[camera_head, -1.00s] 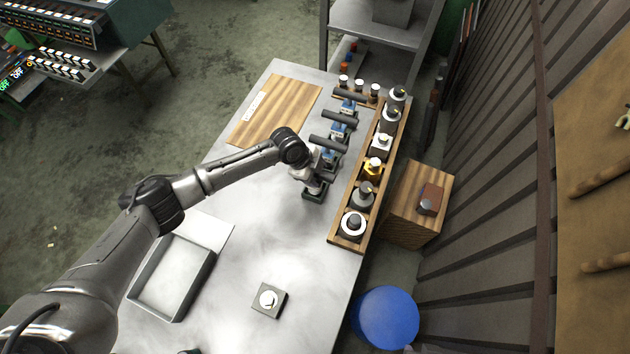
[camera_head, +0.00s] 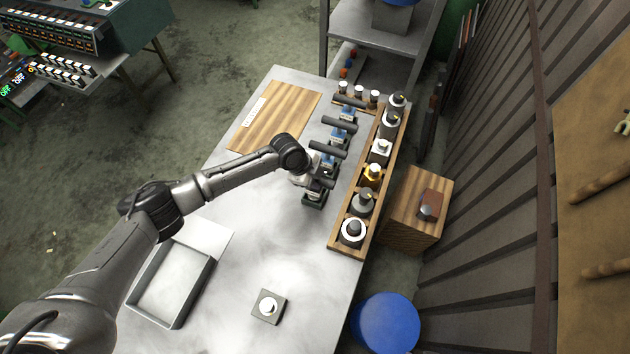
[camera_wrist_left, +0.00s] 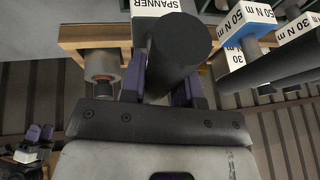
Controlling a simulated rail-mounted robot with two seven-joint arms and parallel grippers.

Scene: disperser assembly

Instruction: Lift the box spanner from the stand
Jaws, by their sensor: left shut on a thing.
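The box spanner shows as a thick dark cylinder (camera_wrist_left: 180,48) in the left wrist view, seen almost end-on. A white label reading SPANNER (camera_wrist_left: 157,7) is just behind it on the stand. My left gripper (camera_wrist_left: 168,88) has its purple-grey fingers on both sides of the cylinder and is shut on it. In the head view my left gripper (camera_head: 315,182) is at the near end of the tool row, over the spanner's dark stand (camera_head: 314,200). The spanner is still at the stand; I cannot tell whether it is clear of it.
Torque wrenches with dark handles (camera_head: 328,150) stand in a row just beyond. A wooden rack (camera_head: 336,243) of round parts runs along the right table edge. A grey tray (camera_head: 198,290) and a small square block (camera_head: 269,307) are nearer. The table centre is clear.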

